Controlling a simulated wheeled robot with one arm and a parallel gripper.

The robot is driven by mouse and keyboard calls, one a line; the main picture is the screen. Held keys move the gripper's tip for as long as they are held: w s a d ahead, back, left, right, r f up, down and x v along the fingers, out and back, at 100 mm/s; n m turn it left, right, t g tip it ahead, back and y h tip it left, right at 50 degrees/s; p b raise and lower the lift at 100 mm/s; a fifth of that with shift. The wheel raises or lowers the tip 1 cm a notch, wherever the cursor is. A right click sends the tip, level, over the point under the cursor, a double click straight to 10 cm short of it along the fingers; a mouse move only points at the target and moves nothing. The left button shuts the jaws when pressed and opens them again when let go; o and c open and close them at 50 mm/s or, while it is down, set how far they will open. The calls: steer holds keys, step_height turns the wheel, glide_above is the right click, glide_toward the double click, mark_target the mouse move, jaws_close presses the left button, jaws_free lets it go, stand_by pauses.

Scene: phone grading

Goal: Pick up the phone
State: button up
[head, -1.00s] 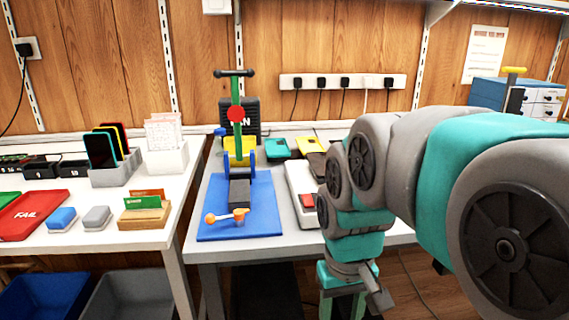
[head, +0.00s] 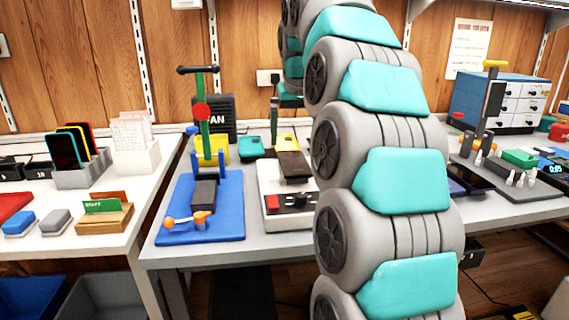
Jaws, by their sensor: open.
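Several phones are in view, and I cannot tell which one the task means. A dark brown phone-like slab (head: 294,166) lies just in front of the yellow one. Cased phones (head: 66,151) stand in a grey rack at the left. A dark flat phone-like slab (head: 470,181) lies right of my arm. My gripper (head: 275,122) points down near the teal and yellow phones, open with nothing seen in it. My arm hides part of it.
A blue mat (head: 228,221) with a green-posted press (head: 205,130) is left of a white device with a red button (head: 273,210). A tool stand (head: 488,110) and blue drawers (head: 470,95) are right. My arm blocks the bench's middle right.

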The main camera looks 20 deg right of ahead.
mark_target(294, 161)
steer(key=shift+w+d+r, duration=0.25)
steer(key=shift+w+d, duration=0.15)
steer(key=shift+w, duration=0.05)
steer(key=shift+w+f, duration=0.25)
steer(key=shift+f, duration=0.2)
steer(key=shift+s+p+x, duration=0.15)
steer(key=shift+p+x, duration=0.1)
steer(key=shift+x, duration=1.4)
steer(key=shift+s+p+x, duration=0.15)
steer(key=shift+p+x, duration=0.05)
steer(key=shift+x, duration=1.45)
steer(key=shift+d, duration=0.15)
steer(key=c, duration=1.2)
